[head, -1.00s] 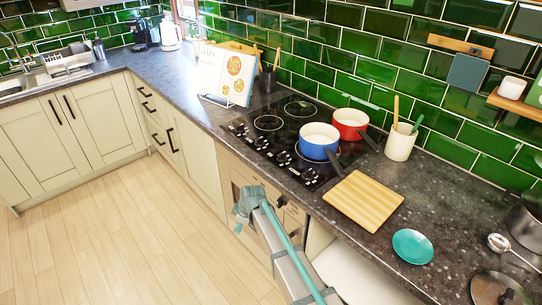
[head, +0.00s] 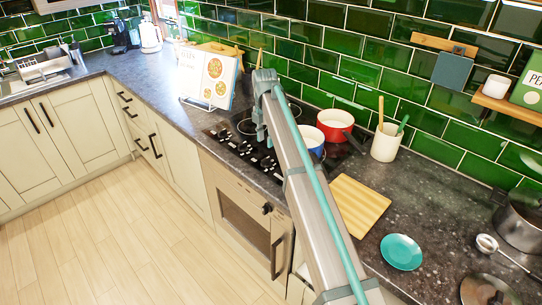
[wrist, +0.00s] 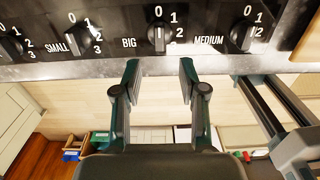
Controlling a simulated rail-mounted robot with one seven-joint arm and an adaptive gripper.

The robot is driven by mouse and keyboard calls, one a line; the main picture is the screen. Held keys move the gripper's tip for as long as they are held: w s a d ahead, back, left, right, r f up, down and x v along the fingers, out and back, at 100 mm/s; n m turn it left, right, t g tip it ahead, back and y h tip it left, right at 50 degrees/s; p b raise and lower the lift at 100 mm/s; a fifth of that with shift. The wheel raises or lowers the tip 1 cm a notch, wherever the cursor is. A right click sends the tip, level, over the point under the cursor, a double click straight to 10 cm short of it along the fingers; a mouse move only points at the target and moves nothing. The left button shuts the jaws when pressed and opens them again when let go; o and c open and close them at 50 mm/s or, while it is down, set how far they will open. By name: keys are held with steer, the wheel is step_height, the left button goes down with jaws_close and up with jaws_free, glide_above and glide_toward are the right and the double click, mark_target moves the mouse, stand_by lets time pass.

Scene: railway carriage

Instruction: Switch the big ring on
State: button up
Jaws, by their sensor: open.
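The black control panel (wrist: 120,22) of the hob crosses the top of the wrist view, with a row of knobs. The knob beside the word BIG (wrist: 158,36) is in the middle, its pointer seemingly up at 0. The SMALL knob (wrist: 84,36) is to its left, the MEDIUM knob (wrist: 244,35) to its right. My gripper (wrist: 160,69) is open and empty, its fingertips just below the BIG knob in the picture and apart from it. In the head view my arm's end hangs over the front of the hob (head: 216,132) and hides part of the rings and knobs.
A blue pan (head: 309,136) and a red pan (head: 336,122) stand on the hob behind my arm. A cookbook on a stand (head: 208,80) is to the left. A wooden board (head: 362,203), a utensil pot (head: 385,143) and a teal plate (head: 401,251) are to the right.

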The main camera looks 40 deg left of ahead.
mark_target(266, 159)
step_height(266, 159, down, 9)
steer(key=shift+r+p, duration=0.1)
steer(key=shift+p, duration=1.05)
jaws_close()
